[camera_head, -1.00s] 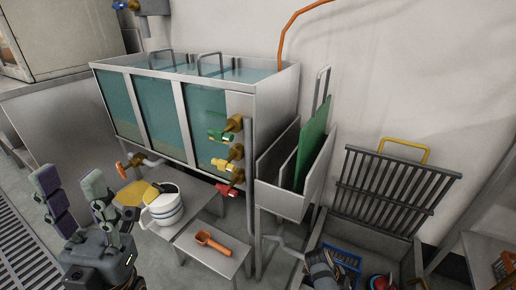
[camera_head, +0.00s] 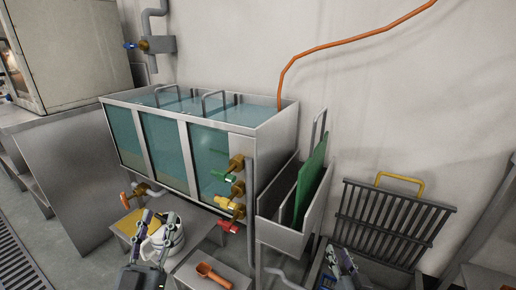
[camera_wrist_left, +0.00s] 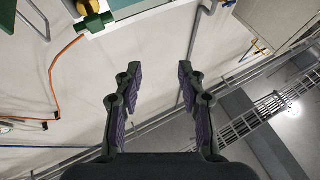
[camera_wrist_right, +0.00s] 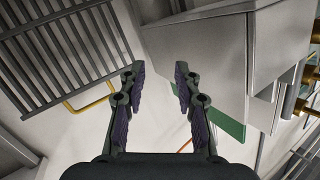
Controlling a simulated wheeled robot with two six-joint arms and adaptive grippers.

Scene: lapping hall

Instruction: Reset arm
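My left gripper (camera_head: 155,218) is open in the head view, low at the left, in front of the white jug (camera_head: 174,240) and hiding part of it. In the left wrist view its fingers (camera_wrist_left: 156,78) are apart with nothing between them, over a pale wall. My right gripper (camera_head: 342,256) is at the bottom of the head view, in front of the dark slatted rack (camera_head: 392,222). In the right wrist view its fingers (camera_wrist_right: 155,76) are apart and empty. Both grippers point upward in the head view.
A water tank (camera_head: 190,110) with coloured valves (camera_head: 232,190) stands behind. A metal bin (camera_head: 283,238) holds a green board (camera_head: 311,182). An orange scoop (camera_head: 213,275) lies on a low bench (camera_head: 240,284). An orange hose (camera_head: 345,42) runs along the wall.

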